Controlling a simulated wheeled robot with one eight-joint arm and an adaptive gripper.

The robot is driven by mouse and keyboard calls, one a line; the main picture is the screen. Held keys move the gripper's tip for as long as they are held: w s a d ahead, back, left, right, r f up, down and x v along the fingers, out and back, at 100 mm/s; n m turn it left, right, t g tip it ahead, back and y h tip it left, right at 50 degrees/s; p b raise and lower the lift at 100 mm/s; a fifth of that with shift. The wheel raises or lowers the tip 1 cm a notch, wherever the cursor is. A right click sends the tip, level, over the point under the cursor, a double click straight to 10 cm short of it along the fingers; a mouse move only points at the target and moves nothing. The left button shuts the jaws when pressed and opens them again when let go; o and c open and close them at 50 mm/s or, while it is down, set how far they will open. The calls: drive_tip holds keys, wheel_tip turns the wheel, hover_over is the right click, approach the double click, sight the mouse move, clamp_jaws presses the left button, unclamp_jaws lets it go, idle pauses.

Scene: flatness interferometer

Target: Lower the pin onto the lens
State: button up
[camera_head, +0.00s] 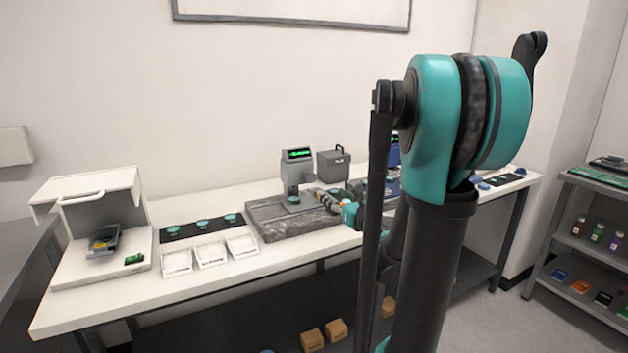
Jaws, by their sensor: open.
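A gauge (298,172) with a green lit display stands on a grey stone base (262,222) on the bench. A small teal disc, which looks like the lens (293,200), sits under the gauge's head. The pin is too small to make out, so I cannot tell whether it touches the lens. My gripper (320,195) is open just right of the gauge, low over the stone base. Its fingertips are small and dark here, and I cannot tell whether they touch the gauge.
Three teal discs lie on a black mat (188,231), with three white trays (211,254) in front. A white open-fronted cabinet (100,225) stands at left. A grey box (333,165) stands behind my gripper. My arm hides much of the bench's right part. A shelf (590,240) stands at right.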

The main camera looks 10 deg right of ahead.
sight(312, 179)
drive_tip(key=x, duration=1.7)
drive_tip(key=shift+c, duration=0.3)
drive_tip(key=c, duration=1.1)
